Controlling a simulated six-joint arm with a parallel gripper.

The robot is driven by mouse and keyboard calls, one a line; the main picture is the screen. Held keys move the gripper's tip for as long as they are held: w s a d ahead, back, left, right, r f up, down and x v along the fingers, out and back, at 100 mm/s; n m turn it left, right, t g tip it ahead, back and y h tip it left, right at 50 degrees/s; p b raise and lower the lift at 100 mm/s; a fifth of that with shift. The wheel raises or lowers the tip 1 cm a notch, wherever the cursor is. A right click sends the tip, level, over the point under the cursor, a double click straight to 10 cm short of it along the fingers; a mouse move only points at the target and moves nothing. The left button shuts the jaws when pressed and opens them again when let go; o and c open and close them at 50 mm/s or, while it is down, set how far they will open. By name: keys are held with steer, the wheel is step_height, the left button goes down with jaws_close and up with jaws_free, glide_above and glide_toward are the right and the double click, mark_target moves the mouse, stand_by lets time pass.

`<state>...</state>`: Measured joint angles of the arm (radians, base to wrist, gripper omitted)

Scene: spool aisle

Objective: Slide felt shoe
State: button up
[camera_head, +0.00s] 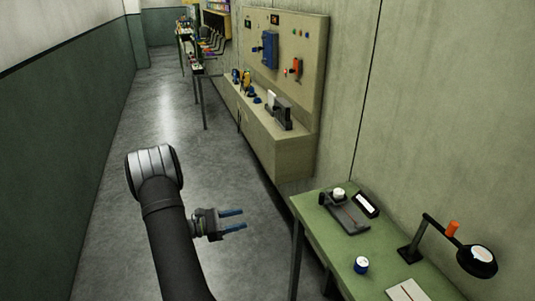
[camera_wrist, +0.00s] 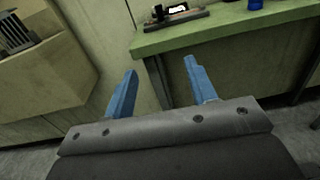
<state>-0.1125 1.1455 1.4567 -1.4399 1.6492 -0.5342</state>
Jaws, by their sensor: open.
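A dark sled-like fixture (camera_head: 345,213) with a thin red line along it lies on the green table (camera_head: 325,236). A white round-topped piece (camera_head: 339,194) sits at its far end. I cannot tell which part is the felt shoe. My gripper (camera_head: 243,219) is open and empty, with blue fingers apart, over the aisle floor left of the table. In the wrist view its fingers (camera_wrist: 160,68) point toward the table's edge (camera_wrist: 225,33).
A tilted dark-framed display (camera_head: 367,205) stands behind the fixture. A blue-and-white spool (camera_head: 361,265), a white card (camera_head: 409,290) and a black lamp (camera_head: 477,260) with an orange part share the table. A beige wall bench (camera_head: 280,150) holds tools. The aisle floor (camera_head: 160,115) is clear.

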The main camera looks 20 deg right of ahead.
mark_target(320, 198)
steer(key=s+d+n+t, duration=0.1)
steer(key=d, duration=0.4)
steer(key=s+d+r+n+t, duration=0.1)
steer(key=s+d+t, duration=0.1)
steer(key=d, duration=0.3)
steer(key=s+d+n+t, duration=0.1)
steer(key=s+d, duration=0.1)
steer(key=d, duration=0.3)
steer(key=shift+s+d+r+t, duration=0.15)
steer(key=shift+d+r+t, duration=0.1)
steer(key=shift+r+t, duration=0.1)
steer(key=shift+c, duration=0.8)
steer(key=x, duration=1.7)
steer(key=shift+f, duration=0.35)
steer(key=shift+c, duration=0.4)
jaws_close()
